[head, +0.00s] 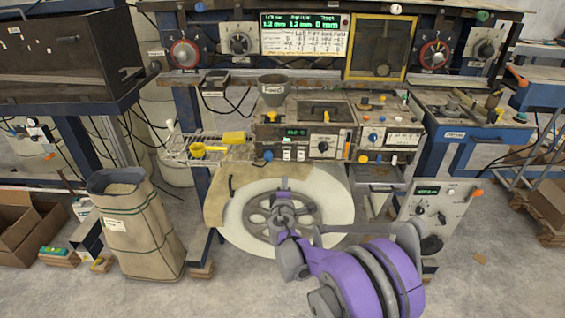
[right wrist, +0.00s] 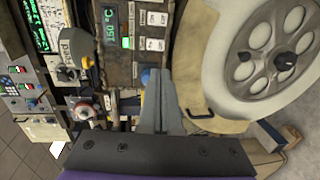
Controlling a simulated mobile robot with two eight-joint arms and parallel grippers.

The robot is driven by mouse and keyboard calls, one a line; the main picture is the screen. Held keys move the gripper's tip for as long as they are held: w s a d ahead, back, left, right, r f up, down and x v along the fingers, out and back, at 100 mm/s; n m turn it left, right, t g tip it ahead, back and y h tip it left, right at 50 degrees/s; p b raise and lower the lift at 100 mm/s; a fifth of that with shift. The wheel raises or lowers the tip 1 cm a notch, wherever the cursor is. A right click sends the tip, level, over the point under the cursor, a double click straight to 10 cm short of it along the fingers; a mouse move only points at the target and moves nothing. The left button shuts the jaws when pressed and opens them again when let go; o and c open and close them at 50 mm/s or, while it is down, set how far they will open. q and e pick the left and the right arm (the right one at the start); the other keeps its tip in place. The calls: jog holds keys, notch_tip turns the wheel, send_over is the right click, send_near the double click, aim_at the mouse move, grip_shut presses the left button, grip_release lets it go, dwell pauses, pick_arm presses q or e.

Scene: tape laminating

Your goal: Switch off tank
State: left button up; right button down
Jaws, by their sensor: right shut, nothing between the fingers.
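A control panel with a green display (head: 296,132) and white rocker switches (head: 288,154) stands at the middle of the bench. In the right wrist view its display (right wrist: 112,32) reads about 150 °C, and the white switches (right wrist: 154,44) are beside a green-lit one (right wrist: 126,42). No label clearly marks the tank. A lidded box (head: 325,109) sits above the panel. My right gripper (head: 283,196) is below the panel, in front of the large wheel. Its fingers (right wrist: 159,75) are shut and empty, apart from the switches. My left gripper is out of view.
A large spoked wheel (head: 236,217) stands under the bench. A paper sack (head: 136,230) is on the floor. A grey control box (head: 453,205) stands at right.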

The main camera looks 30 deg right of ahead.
aim_at(286, 158)
jog(key=p+x, duration=0.1)
jog(key=x, duration=1.3)
jog(key=shift+d, duration=0.1)
